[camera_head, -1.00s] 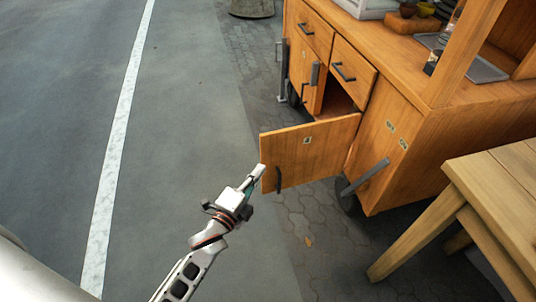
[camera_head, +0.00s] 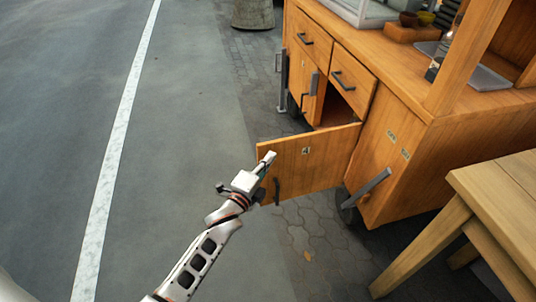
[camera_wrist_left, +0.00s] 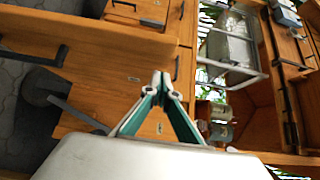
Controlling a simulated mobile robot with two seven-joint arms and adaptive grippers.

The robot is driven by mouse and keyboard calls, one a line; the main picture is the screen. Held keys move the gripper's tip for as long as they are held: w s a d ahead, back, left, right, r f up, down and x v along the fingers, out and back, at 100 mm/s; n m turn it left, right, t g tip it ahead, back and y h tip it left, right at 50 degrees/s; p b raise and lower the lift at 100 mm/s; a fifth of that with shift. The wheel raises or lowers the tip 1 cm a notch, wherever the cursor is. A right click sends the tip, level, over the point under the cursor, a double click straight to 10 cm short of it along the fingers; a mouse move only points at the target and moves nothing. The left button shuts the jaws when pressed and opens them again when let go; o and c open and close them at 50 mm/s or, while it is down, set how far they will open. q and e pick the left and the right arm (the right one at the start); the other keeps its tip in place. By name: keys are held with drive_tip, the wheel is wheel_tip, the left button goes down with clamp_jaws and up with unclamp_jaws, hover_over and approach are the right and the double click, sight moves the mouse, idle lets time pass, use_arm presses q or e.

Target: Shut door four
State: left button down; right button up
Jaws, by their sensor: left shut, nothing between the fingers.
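Door four (camera_head: 315,165) is a wooden cabinet door marked with a small "4" plate; it stands swung open from the cart (camera_head: 395,150), with a dark handle near its free edge. My left gripper (camera_head: 270,156) is shut and empty, at the door's upper free corner in the head view; I cannot tell whether it touches. In the left wrist view the closed fingertips (camera_wrist_left: 161,78) show in front of wooden panels. The opening behind the door is partly visible and dark. My right gripper is not in view.
Two drawers (camera_head: 354,82) above the opening are shut. A grey handle (camera_head: 367,187) sticks out at the cart's corner. A wooden table (camera_head: 500,200) stands at right. Open pavement (camera_head: 190,110) lies to the left.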

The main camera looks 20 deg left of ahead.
use_arm(q)
drive_tip(key=shift+w+a, duration=0.7)
drive_tip(key=shift+w, duration=0.2)
drive_tip(key=shift+a, duration=0.1)
